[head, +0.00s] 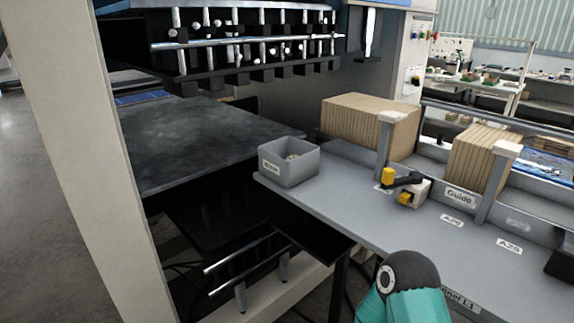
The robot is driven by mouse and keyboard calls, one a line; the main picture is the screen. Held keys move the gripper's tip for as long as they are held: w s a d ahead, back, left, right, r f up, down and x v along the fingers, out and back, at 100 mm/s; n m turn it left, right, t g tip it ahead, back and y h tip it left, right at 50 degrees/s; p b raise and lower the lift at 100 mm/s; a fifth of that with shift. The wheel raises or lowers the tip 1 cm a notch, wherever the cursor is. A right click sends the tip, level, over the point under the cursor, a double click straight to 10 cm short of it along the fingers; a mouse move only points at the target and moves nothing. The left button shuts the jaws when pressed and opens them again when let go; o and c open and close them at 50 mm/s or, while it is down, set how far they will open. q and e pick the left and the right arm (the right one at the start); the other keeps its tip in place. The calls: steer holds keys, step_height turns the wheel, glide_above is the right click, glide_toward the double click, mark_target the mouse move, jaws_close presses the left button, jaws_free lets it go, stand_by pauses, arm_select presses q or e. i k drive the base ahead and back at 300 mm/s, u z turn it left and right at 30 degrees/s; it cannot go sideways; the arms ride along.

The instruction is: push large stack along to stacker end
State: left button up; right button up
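A large tan stack (368,128) of upright kraft sheets or boards stands on the grey bench (340,195), against its back side. A smaller tan stack (477,157) of the same kind stands further right, behind the "Guide" label. A grey post with a white cap (385,145) stands at the large stack's right front. A second capped post (495,180) stands in front of the smaller stack. Neither gripper is in view. Only a teal link of my arm with a dark cap shows at the bottom, apart from both stacks.
A grey labelled bin (289,163) with small items sits at the bench's left end. A yellow and black clamp-like block (405,187) lies on the bench near the first post. The machine with its dark table (195,140) is at left. The bench front is mostly clear.

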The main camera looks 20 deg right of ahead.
mark_target(471, 163)
steer(key=u, duration=1.5)
steer(key=i, duration=0.1)
steer(key=z, duration=3.2)
steer(key=k, duration=0.85)
steer(key=z, duration=0.15)
steer(key=i, duration=0.9)
steer(key=u, duration=0.1)
